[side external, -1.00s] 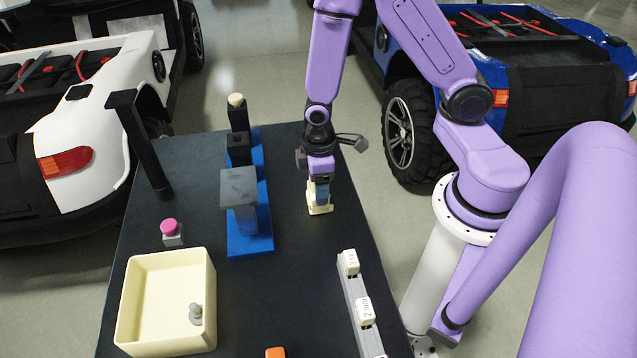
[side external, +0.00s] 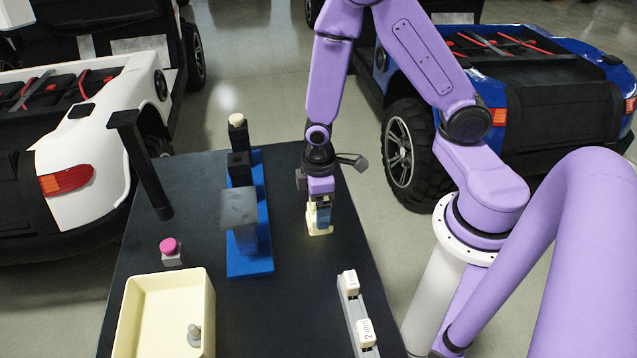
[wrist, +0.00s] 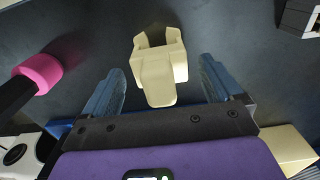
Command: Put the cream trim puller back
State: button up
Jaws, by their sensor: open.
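A cream piece with a forked end and a flat tongue, which looks like the cream trim puller (side external: 319,229), is on the dark table below my gripper (side external: 320,215). In the wrist view the cream piece (wrist: 160,65) lies between the two blue fingers of my gripper (wrist: 162,90). The fingers are open, with a gap on each side of it. In the side view my fingers hide its upper part. I cannot tell how far above the table the fingertips are.
A blue-based fixture (side external: 250,264) with grey and black blocks stands left of my gripper. A pink button (side external: 169,246), a black post (side external: 147,175) and a cream tray (side external: 208,300) are further left. A grey rail (side external: 357,318) with white labelled blocks is at the front right.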

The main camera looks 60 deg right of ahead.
notch_tip(320, 180, up, 12)
jog(key=shift+f, duration=0.25)
jog(key=s+r+n, duration=0.1)
jog(key=s+r, duration=0.3)
jog(key=s, duration=0.4)
jog(key=s+a+r+n, duration=0.1)
jog(key=s+r+n, duration=0.1)
jog(key=s+r, duration=0.2)
jog(key=s, duration=0.3)
jog(key=shift+s+a+n, duration=0.25)
jog(key=shift+s+n, duration=0.05)
jog(key=shift+s, duration=0.1)
